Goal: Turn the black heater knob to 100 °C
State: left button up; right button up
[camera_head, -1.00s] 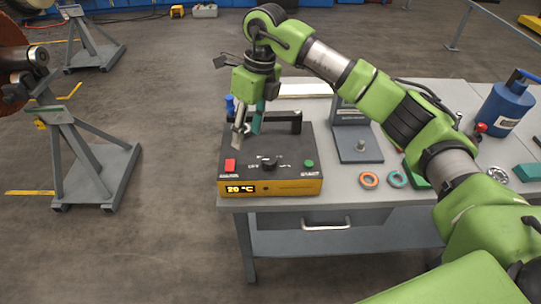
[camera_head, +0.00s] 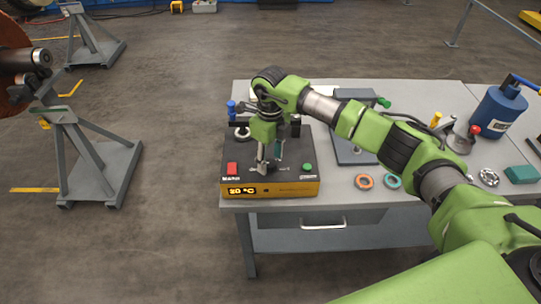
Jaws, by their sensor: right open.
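The heater (camera_head: 230,150) is a black-topped box with an orange-yellow front at the left front of the table. Its display (camera_head: 242,190) is lit and appears to read 20 °C, though the first digit is blurred. A red button (camera_head: 232,168) is on its left and a green button (camera_head: 307,167) on its right. My right gripper (camera_head: 270,164) is open, pointing down over the middle of the panel, with its fingertips at the knob. The black knob is mostly hidden by the fingers; I cannot tell if they touch it. My left gripper is out of view.
A metal ring (camera_head: 242,134) sits at the heater's back left. Orange (camera_head: 364,181) and teal (camera_head: 392,181) rings lie to its right. A grey press-like stand (camera_head: 352,150) is partly behind my arm. A blue canister (camera_head: 498,110) stands far right. A rotor stand (camera_head: 95,165) is on the left floor.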

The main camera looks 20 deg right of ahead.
jog(key=shift+f, duration=0.5)
jog(key=shift+c, duration=0.3)
jog(key=c, duration=1)
jog(key=shift+c, duration=0.2)
